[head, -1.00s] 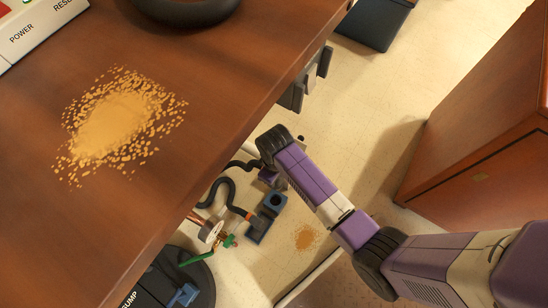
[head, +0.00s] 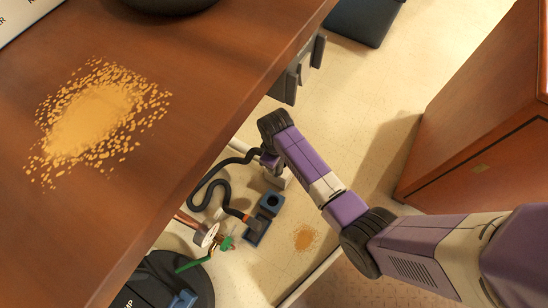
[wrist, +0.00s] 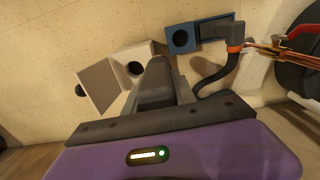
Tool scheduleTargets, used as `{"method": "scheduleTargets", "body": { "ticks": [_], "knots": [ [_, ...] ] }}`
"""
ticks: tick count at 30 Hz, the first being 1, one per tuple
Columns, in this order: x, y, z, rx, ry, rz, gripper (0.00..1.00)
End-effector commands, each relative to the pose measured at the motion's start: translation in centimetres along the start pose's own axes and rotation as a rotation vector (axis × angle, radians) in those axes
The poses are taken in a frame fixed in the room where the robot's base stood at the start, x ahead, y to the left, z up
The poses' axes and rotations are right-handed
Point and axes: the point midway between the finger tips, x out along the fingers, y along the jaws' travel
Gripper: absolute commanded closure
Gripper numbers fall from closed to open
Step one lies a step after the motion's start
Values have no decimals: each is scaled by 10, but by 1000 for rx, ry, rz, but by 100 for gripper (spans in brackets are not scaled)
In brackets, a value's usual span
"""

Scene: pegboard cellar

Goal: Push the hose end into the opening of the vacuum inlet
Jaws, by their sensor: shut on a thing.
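My gripper (wrist: 157,92) is shut on the grey hose end (wrist: 159,72) in the wrist view. The black hose (wrist: 216,80) curves from behind my gripper to an elbow with an orange ring beside a blue block. A pale box (wrist: 108,84) with a round dark opening (wrist: 134,68), apparently the vacuum inlet, lies just beyond and left of the hose end. The opening shows uncovered, with the hose end beside it in the picture; the gap in depth is unclear. In the head view my gripper (head: 268,160) is low beside the bench, its fingers mostly hidden by my arm.
The blue block (head: 271,201) with a round hole stands on the floor near the hose elbow. The wooden bench (head: 190,95) overhangs at left; a wooden cabinet (head: 480,140) stands at right.

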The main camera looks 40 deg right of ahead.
Motion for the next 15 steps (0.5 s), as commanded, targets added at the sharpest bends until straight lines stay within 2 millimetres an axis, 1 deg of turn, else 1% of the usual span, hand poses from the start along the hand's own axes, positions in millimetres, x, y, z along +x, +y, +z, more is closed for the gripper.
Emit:
{"method": "scheduleTargets", "body": {
  "ticks": [15],
  "knots": [
    [15, 29, -9, 1, 2, 1, 100]
  ]
}}
